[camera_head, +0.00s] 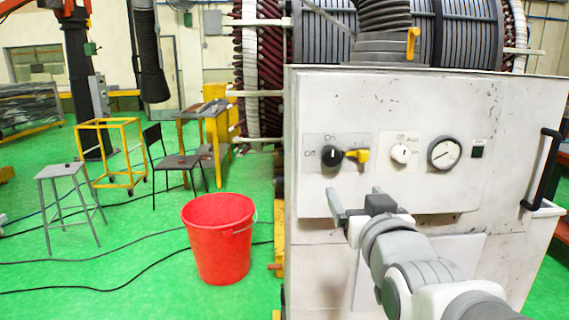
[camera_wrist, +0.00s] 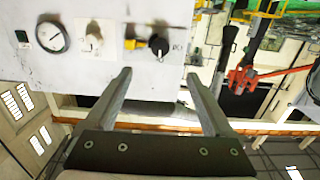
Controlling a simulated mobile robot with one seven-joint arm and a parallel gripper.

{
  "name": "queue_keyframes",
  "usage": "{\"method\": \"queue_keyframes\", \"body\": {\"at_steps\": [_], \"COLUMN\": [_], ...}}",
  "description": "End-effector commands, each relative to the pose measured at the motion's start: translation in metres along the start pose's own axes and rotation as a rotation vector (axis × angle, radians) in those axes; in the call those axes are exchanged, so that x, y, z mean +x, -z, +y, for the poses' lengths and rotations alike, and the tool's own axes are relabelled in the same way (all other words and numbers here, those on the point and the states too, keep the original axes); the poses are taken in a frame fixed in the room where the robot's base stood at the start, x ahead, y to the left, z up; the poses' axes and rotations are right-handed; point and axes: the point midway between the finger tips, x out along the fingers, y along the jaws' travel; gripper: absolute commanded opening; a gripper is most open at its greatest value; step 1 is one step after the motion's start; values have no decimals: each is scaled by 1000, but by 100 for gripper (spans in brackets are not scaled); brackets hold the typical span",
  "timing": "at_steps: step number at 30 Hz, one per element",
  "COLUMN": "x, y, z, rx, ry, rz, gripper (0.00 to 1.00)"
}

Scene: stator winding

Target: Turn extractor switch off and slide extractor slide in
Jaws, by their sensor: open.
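The control panel carries a black rotary knob (camera_head: 331,156) with "On" and "Off" labels, which looks like the extractor switch. A yellow lever piece (camera_head: 357,155) sits just to its right. Its exact setting is too small to read. Both also show upside down in the wrist view, the black knob (camera_wrist: 158,45) and the yellow piece (camera_wrist: 135,44). A yellow tab (camera_head: 412,42) stands up on the grey duct collar on top of the cabinet, probably the extractor slide. My gripper (camera_head: 356,196) is open and empty, below the black knob and apart from it. Its fingers (camera_wrist: 159,75) are spread wide.
A white knob (camera_head: 401,153) and a round gauge (camera_head: 444,153) sit farther right on the white cabinet (camera_head: 475,95). A black handle (camera_head: 541,168) sticks out at its right edge. A red bucket (camera_head: 222,240), stools and cables stand on the green floor at left.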

Motion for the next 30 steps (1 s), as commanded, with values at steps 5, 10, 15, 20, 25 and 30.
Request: {"method": "queue_keyframes", "body": {"at_steps": [5,10,15,20,25,30], "x": [3,11,24,39,57,67], "y": [4,8,9,8,9,13], "z": [0,0,0,0,0,0], "rx": [0,0,0,0,0,0], "ry": [0,0,0,0,0,0], "rz": [50,48,45,46,46,46], "gripper": [87,87,87,87,87,87]}}
